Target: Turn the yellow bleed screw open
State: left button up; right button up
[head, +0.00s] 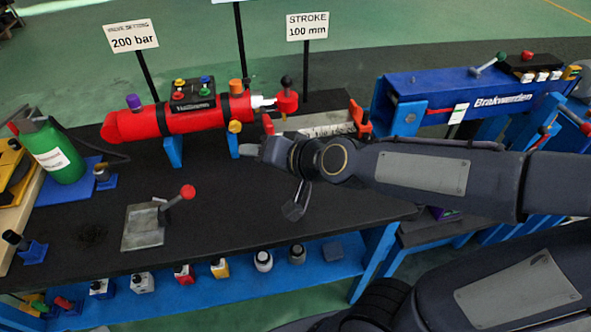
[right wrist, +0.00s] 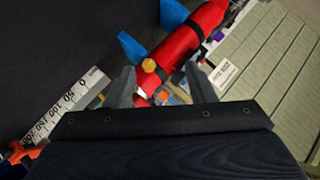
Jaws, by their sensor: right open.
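The yellow bleed screw (head: 235,127) sticks out near the right end of the red cylinder (head: 190,118). In the right wrist view, the yellow screw (right wrist: 149,65) shows between my two fingers, beyond their tips, with the red cylinder (right wrist: 180,50) behind it. My right gripper (head: 268,180) is open and empty, a little to the right of the screw and apart from it. It also shows in the right wrist view (right wrist: 161,84). The handle or slot of the screw is too small to tell. My left gripper is not in view.
A blue stand (head: 173,150) carries the cylinder. A red-knobbed lever on a metal plate (head: 143,228) lies at the front left. The black bench between is mostly clear.

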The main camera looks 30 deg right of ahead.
jog(key=s+d+r+n+g+p, duration=0.1)
jog(key=s+n+g+p, duration=0.2)
jog(key=s, duration=0.7)
jog(key=shift+d+r, duration=0.25)
jog(key=shift+d, duration=0.05)
jog(key=s+d+f+n+g+h, duration=0.1)
jog(key=s+d+f+g, duration=0.1)
jog(key=s, duration=0.5)
jog(key=shift+s+g+p, duration=0.3)
jog(key=shift+p, duration=0.05)
